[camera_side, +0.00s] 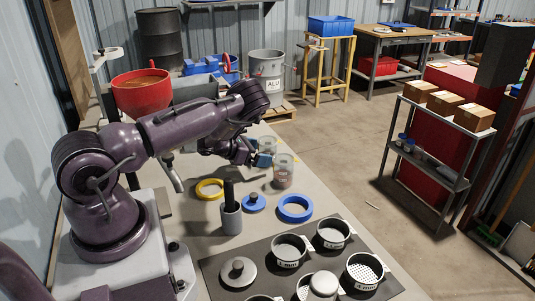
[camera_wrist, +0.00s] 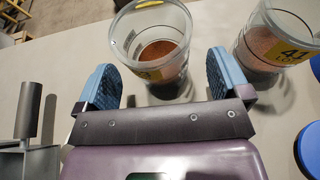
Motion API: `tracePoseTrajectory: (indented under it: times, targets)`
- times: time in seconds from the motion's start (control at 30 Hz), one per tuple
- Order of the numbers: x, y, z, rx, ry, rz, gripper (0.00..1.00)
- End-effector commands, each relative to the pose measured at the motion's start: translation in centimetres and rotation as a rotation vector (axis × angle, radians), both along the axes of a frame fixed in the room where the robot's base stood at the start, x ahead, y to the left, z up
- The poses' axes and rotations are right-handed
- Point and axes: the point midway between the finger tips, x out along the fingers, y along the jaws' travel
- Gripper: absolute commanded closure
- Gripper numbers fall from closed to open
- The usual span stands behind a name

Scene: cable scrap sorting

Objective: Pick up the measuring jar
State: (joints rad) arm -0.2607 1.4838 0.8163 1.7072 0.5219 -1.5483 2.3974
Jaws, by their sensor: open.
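Two clear jars stand on the bench, and I cannot tell by looks alone which one the task names. The far jar (camera_side: 269,145) is in front of my gripper (camera_side: 257,158) in the side view. In the wrist view this jar (camera_wrist: 152,48) has red-brown granules low inside and a yellow label, and stands upright just beyond my fingertips. My gripper (camera_wrist: 163,78) is open, its blue fingers either side of the jar's near part, with gaps visible. The near jar (camera_side: 284,171) also holds reddish granules; in the wrist view this jar (camera_wrist: 277,42) is at the right, labelled 41.
Sieves (camera_side: 334,234) stand on a dark mat. A red hopper (camera_side: 141,93) is behind my arm.

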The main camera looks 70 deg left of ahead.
Motion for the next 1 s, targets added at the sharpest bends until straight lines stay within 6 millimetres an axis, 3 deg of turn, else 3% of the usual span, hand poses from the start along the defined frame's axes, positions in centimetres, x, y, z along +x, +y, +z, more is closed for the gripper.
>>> tracePoseTrajectory:
  times: [0.17,0.43,0.7,1.0]
  targets:
    - [2.0,0.0,-0.8,-0.001,-0.001,0.0,0.05]
    - [2.2,0.0,-0.9,-0.001,0.0,0.001,0.05]
    - [2.2,0.0,-0.9,-0.001,0.0,0.001,0.65]
    - [2.3,0.1,-0.1,0.002,-0.004,0.0,0.65]
